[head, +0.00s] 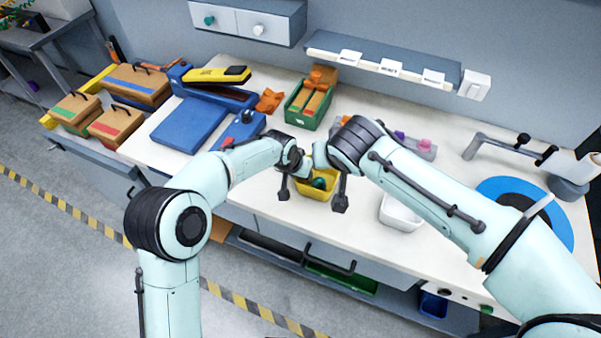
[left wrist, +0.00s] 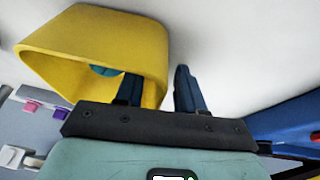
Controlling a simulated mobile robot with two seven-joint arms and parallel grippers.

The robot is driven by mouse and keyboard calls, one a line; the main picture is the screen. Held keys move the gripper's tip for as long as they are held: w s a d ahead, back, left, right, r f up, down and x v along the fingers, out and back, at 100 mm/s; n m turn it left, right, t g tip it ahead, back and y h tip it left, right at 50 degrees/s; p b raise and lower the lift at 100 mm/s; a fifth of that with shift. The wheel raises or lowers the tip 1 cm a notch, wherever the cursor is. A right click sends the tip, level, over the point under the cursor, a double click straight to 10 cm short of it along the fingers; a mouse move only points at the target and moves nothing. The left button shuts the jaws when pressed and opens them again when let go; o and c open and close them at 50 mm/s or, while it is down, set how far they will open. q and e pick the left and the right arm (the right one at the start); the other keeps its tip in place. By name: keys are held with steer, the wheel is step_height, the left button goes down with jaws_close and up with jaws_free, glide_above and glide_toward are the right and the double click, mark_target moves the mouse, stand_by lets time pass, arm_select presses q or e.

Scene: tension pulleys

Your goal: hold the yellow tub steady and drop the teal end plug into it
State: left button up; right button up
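The yellow tub (head: 325,194) stands near the front of the white table, and it also shows in the left wrist view (left wrist: 90,30). The teal end plug (head: 319,183) is inside the tub's outline; part of it shows within the tub's opening in the left wrist view (left wrist: 104,71). My left gripper (left wrist: 157,88) is open, one finger in front of the tub's opening and one outside, with the tub wall between them. My right gripper (head: 340,198) is at the tub's right side, one dark finger showing. My right wrist hides the rest, so its opening is unclear.
A white tray (head: 400,214) stands right of the tub. A green bin (head: 302,119) with orange parts is behind. A blue and yellow device (head: 205,110) is at the left, and a blue disc (head: 497,187) at the right. A shelf (head: 385,60) crosses the back wall.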

arm_select(q)
steer(key=shift+r, duration=0.1)
steer(key=v, duration=1.2)
steer(key=shift+a, duration=0.1)
